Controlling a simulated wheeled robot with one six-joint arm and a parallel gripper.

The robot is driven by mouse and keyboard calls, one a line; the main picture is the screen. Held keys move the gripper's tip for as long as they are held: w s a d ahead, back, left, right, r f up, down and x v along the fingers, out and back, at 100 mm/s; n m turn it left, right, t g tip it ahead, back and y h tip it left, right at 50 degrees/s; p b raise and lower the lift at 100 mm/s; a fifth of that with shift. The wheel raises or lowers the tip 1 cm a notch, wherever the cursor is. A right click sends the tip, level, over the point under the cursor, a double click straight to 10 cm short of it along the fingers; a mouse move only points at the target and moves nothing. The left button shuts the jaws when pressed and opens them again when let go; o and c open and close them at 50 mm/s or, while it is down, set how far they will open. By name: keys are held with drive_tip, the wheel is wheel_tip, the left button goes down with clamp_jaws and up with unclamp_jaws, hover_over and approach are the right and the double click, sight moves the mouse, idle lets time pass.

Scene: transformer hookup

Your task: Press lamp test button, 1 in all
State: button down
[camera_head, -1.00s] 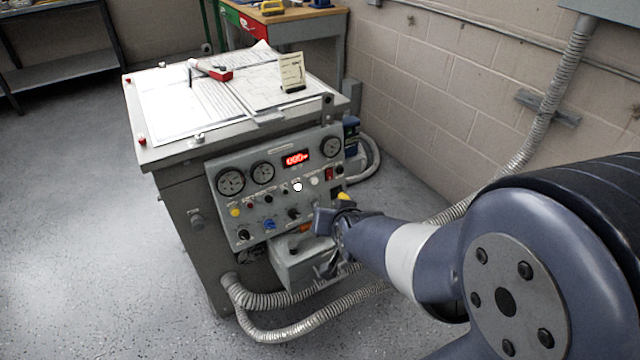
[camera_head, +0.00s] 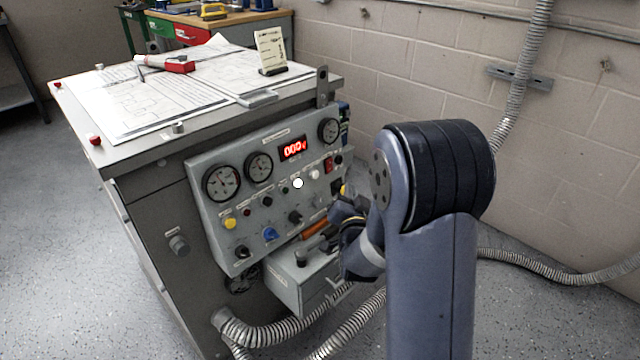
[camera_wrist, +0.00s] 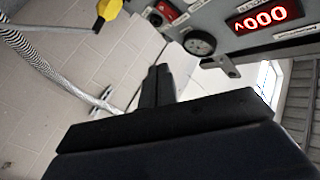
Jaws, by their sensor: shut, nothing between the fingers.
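The control panel (camera_head: 225,235) slopes on the front of a grey cabinet. It has gauges, a red lit display (camera_head: 293,149), and several small buttons and knobs. A bright white round spot (camera_head: 298,183) and a white button (camera_head: 315,174) sit mid-panel, with a yellow button (camera_head: 230,223) at left. Their labels are too small to read, so I cannot tell which is the lamp test button. My gripper (camera_head: 340,212) is at the panel's lower right, partly hidden by my arm. In the wrist view its fingers (camera_wrist: 157,84) are shut and empty, and the display (camera_wrist: 264,19) shows upper right.
Ribbed hoses (camera_head: 255,333) run along the floor. Papers, a red tool (camera_head: 178,65) and a small card stand (camera_head: 270,50) are on the cabinet top. A block wall (camera_head: 430,70) is behind at right.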

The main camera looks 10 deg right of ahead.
sight(315, 174)
drive_tip(key=shift+w, duration=0.1)
drive_tip(key=shift+w+f, duration=0.1)
idle(0.3)
drive_tip(key=w+a+f, duration=0.1)
drive_tip(key=w+a, duration=0.4)
drive_tip(key=w, duration=0.1)
drive_tip(key=shift+w+f, duration=0.25)
drive_tip(key=shift+w, duration=0.15)
drive_tip(key=shift+w, duration=0.1)
idle(1.8)
drive_tip(key=shift+w+a, duration=0.25)
